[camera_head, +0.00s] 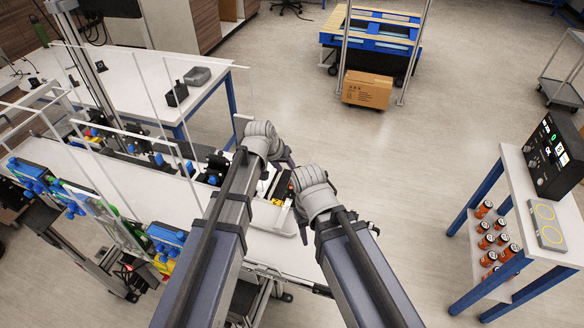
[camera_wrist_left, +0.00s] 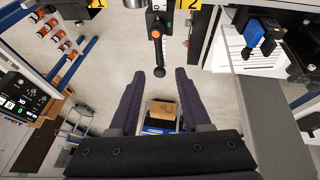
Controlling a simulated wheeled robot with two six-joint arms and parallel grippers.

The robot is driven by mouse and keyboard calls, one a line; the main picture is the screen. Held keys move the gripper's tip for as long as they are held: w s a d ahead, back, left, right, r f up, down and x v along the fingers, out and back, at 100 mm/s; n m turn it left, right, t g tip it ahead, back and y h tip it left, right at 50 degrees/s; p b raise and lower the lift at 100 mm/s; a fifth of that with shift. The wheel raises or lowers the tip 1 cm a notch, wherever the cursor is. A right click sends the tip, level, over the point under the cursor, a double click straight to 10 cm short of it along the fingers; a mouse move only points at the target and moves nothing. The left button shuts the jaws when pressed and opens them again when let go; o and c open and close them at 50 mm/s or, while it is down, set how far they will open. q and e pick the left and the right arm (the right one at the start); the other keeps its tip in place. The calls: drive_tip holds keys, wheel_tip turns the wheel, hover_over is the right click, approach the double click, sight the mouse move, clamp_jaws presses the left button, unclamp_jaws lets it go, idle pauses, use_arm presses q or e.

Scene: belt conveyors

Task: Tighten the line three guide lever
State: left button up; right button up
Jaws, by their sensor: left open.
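A lever with a black ball knob and an orange-and-black mount (camera_wrist_left: 157,38) shows at the top middle of the left wrist view. Its black arm points down the picture, its knob between the fingertip ends. My left gripper (camera_wrist_left: 159,74) is open, a dark finger on each side of the knob, with a visible gap to both. No grip on the lever shows. In the head view my left gripper (camera_head: 287,158) is mostly hidden by its own wrist, over the conveyor's right end. The lever is not clear there.
Yellow number plates stand either side of the lever; the right one (camera_wrist_left: 190,4) reads 2. A bench with a control box (camera_head: 553,157) and orange bottles stands right. A carton (camera_head: 367,89) lies beyond; open floor lies between.

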use_arm(q)
drive_tip(key=shift+s, duration=0.1)
use_arm(e)
drive_tip(key=shift+s+f, duration=0.1)
use_arm(q)
drive_tip(key=b+x, duration=0.7)
drive_tip(key=shift+w+d+f, duration=0.1)
drive_tip(key=shift+w+f, duration=0.15)
drive_tip(key=shift+f, duration=0.05)
use_arm(e)
wheel_tip(320, 180, down, 7)
drive_tip(key=shift+r, duration=0.1)
use_arm(q)
clamp_jaws()
